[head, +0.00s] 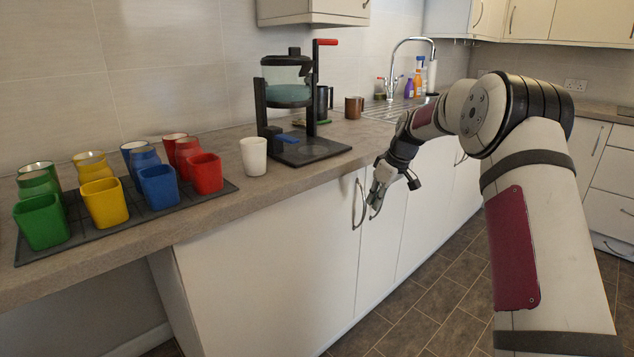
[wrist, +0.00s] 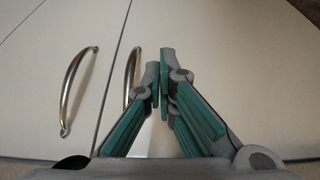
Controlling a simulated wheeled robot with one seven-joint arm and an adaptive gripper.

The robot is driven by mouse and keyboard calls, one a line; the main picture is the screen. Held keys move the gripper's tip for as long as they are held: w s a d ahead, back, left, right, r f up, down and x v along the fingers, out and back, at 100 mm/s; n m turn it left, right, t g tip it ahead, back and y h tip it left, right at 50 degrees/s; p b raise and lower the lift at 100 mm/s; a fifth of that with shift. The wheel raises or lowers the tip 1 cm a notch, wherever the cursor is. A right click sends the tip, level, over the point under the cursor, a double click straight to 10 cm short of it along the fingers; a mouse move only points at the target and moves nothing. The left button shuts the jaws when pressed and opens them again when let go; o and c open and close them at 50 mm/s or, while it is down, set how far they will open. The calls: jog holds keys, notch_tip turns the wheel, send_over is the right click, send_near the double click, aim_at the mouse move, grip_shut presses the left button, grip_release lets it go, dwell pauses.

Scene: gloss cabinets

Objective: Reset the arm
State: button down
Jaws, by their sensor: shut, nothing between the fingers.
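My gripper (head: 374,205) hangs in front of the white lower cabinet doors, below the worktop edge, beside a curved metal handle (head: 358,204). In the wrist view my gripper (wrist: 160,72) has its green-padded fingers together and empty. Two door handles show there, one at the left (wrist: 78,90) and one just left of the fingertips (wrist: 132,75). I cannot tell whether the fingers touch the nearer handle. My arm (head: 480,115) is bent and reaches in from the right of the head view.
The worktop (head: 200,225) carries a dark tray (head: 78,248) of several coloured cups, a white cup (head: 254,157), a coffee machine (head: 288,95) and a brown mug (head: 354,107). A sink (head: 390,108) with bottles stands beyond. Tiled floor (head: 440,310) lies open below.

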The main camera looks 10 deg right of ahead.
jog(key=s+a+r+m+g+h, duration=0.1)
jog(key=s+a+r, duration=0.35)
jog(key=s, duration=0.45)
jog(key=s+a+r+m, duration=0.1)
jog(key=s+a+r, duration=0.4)
jog(key=s, duration=0.4)
jog(key=s+a+r+m+g+h, duration=0.1)
jog(key=s+a+r, duration=0.2)
jog(key=s+r, duration=0.45)
jog(key=s+a+f+m+g, duration=0.1)
jog(key=s+a+f+m, duration=0.15)
jog(key=s, duration=1.25)
jog(key=s+a+f+m, duration=0.1)
jog(key=s+f, duration=0.3)
jog(key=s, duration=1.2)
notch_tip(320, 180, up, 23)
jog(key=t+p, duration=0.3)
jog(key=p, duration=1.8)
jog(key=shift+d+t+p, duration=0.15)
jog(key=shift+t+p, duration=0.15)
